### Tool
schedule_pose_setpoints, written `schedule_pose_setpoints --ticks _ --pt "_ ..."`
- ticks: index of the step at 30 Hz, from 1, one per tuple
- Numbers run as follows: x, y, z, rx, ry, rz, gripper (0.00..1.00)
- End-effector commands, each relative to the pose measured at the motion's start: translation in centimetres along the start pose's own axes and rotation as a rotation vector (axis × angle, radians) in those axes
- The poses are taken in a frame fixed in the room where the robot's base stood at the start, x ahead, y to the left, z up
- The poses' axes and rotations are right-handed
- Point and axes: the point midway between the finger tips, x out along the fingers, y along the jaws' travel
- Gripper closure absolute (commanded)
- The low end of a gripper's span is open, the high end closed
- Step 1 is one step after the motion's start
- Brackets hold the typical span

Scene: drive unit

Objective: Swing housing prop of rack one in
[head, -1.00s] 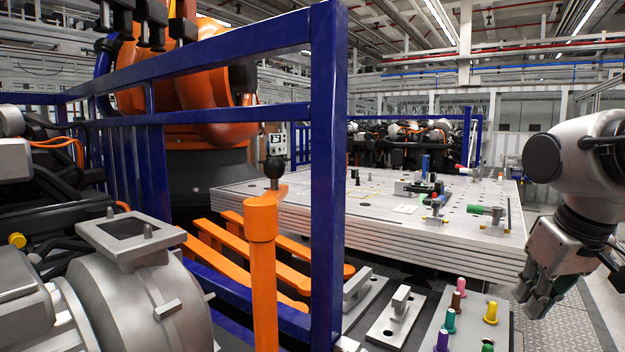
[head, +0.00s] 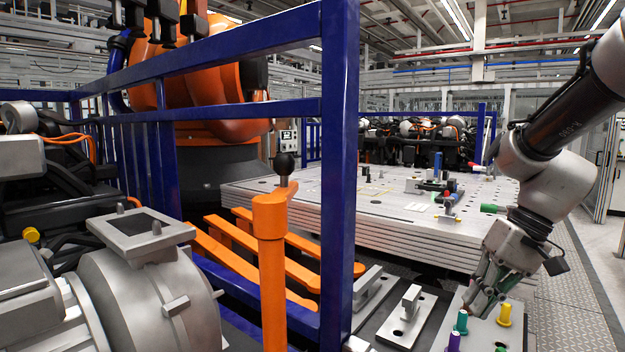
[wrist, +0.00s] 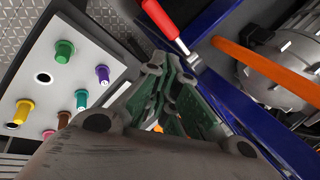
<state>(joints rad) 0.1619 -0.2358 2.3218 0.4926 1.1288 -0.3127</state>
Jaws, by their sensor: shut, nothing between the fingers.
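An orange upright post (head: 271,265) with a short orange arm and a black ball knob (head: 284,163) on top stands at the blue rack frame (head: 338,180). It looks like the housing prop, though I cannot confirm that. The grey housing (head: 150,295) stands to its left. In the wrist view an orange bar (wrist: 265,67) runs in front of a grey housing (wrist: 285,60). My gripper (head: 484,306) is shut and empty, pointing down over the peg plate, well right of the post. Its fingers also show in the wrist view (wrist: 172,85).
A plate with coloured pegs (wrist: 60,90) lies below my gripper. A red-handled item (wrist: 162,18) lies near the blue frame (wrist: 235,100). Orange forks (head: 250,255) and a large steel table (head: 400,228) are behind the post. Blue rails (head: 210,55) bound the rack.

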Motion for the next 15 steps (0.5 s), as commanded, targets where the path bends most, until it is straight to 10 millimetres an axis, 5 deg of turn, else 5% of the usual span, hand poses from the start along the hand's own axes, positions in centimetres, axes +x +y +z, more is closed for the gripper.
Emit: schedule_pose_setpoints --ticks 7,15 --pt "0.2 -10.3 -7.8 -0.380 0.108 -0.537 1.00" --pt "-6.6 -19.6 -13.3 -0.960 0.603 -0.852 1.00"
